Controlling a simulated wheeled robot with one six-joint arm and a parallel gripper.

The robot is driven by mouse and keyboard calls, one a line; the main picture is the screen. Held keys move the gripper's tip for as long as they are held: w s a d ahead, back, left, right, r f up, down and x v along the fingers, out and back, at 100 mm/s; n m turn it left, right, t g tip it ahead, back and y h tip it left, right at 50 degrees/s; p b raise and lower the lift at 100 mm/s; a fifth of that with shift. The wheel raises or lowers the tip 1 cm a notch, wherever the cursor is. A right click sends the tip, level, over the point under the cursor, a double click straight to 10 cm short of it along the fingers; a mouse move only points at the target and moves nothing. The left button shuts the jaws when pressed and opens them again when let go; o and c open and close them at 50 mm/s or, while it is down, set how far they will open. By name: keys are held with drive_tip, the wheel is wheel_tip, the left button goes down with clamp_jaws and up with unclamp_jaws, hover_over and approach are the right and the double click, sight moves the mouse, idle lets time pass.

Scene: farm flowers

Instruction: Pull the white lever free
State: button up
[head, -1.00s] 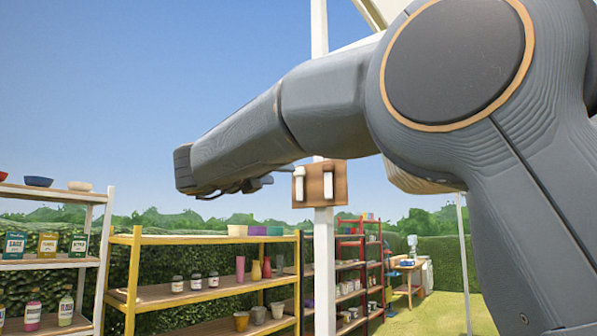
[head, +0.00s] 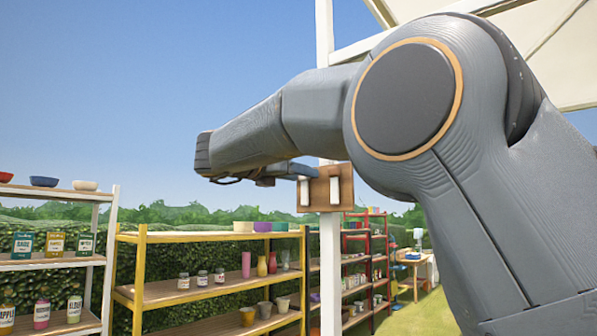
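A brown wooden board (head: 326,200) is fixed to a white post (head: 330,252) near the middle of the head view. Two upright white levers are on it, a left lever (head: 304,195) and a right lever (head: 335,190). My gripper (head: 306,171) reaches in from the left, at the top of the left lever in the picture. It covers the upper left part of the board. I cannot tell whether it touches the lever. The gripper is seen from the side, so its finger opening is hidden.
A yellow shelf (head: 205,294) with pots and jars stands at lower left, beside a white shelf (head: 70,262) with bowls and packets. A red shelf (head: 347,245) and a small table (head: 412,262) stand farther back. A pale canopy (head: 500,60) hangs at upper right.

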clamp_jaws()
